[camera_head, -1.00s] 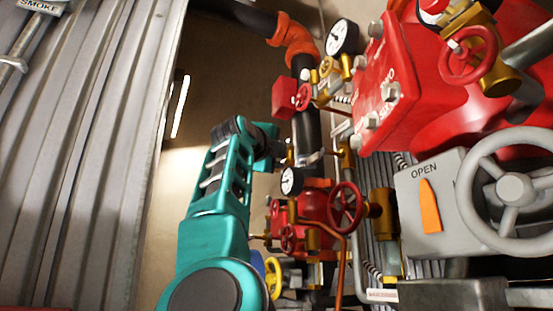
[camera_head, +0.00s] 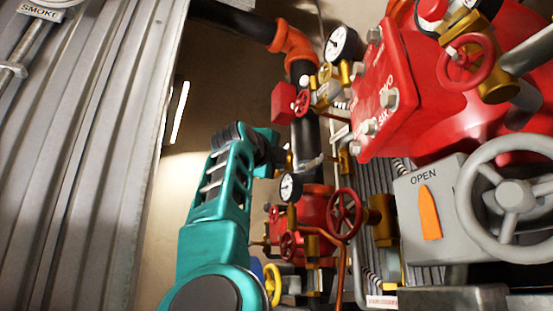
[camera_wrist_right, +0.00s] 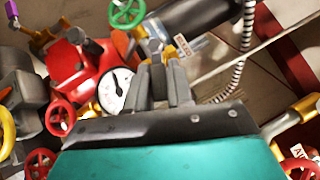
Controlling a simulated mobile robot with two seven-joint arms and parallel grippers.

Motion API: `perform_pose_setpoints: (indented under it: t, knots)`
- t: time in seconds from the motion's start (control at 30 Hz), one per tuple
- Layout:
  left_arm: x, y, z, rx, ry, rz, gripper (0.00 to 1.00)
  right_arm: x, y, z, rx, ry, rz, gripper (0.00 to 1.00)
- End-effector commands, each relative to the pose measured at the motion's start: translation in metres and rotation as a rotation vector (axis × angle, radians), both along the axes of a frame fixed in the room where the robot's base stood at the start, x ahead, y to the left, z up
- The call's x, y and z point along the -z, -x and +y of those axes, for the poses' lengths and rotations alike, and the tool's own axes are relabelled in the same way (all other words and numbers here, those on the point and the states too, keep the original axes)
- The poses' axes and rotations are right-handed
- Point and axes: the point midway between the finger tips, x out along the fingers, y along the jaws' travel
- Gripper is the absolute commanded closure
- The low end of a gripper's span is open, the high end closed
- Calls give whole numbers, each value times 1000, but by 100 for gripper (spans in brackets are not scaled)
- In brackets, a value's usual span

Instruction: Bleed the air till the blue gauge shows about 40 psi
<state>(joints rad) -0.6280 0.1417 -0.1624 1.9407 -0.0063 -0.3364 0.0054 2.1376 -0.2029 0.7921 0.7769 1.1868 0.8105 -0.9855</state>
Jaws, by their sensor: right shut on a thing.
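In the head view a teal arm, apparently my right, reaches up to the pipework; its gripper (camera_head: 284,156) is by a vertical pipe. In the right wrist view the gripper (camera_wrist_right: 162,72) is shut on a small metal fitting (camera_wrist_right: 154,46) with brass parts, largely hidden by the fingers. A labelled tag (camera_wrist_right: 180,70) is close beside the fingers. A white-faced gauge (camera_wrist_right: 115,88) is just left of the fingers. In the head view a small gauge (camera_head: 291,186) is below the gripper and a larger one (camera_head: 341,43) higher up. I see no clear blue marking on either; their readings are too small to tell.
A red handwheel (camera_head: 345,213) and a yellow handwheel (camera_head: 272,284) are below the gripper. A grey box marked OPEN (camera_head: 428,205) with a large grey wheel (camera_head: 513,195) stands right. Corrugated metal (camera_head: 80,160) fills the left. A green wheel (camera_wrist_right: 127,13) is above the fingers.

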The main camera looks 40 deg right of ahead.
Motion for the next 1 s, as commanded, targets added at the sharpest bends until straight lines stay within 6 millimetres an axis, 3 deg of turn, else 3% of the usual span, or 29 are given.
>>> perform_pose_setpoints:
  t: [0.3,0.6,0.63,0.83,1.0]
  knots:
    - [5,0,0,1,-1,0,57,6,-3,-1,1,51,-155,100]
    - [4,-1,0,1,0,-3,57,5,-3,0,-2,54,-167,100]
    - [4,-2,0,1,0,-4,57,5,-3,0,-2,54,-167,78]
    - [3,-3,0,1,0,-6,57,5,-3,0,-1,54,-166,58]
    - [3,-3,0,1,0,-6,57,5,-3,0,-1,54,-166,57]
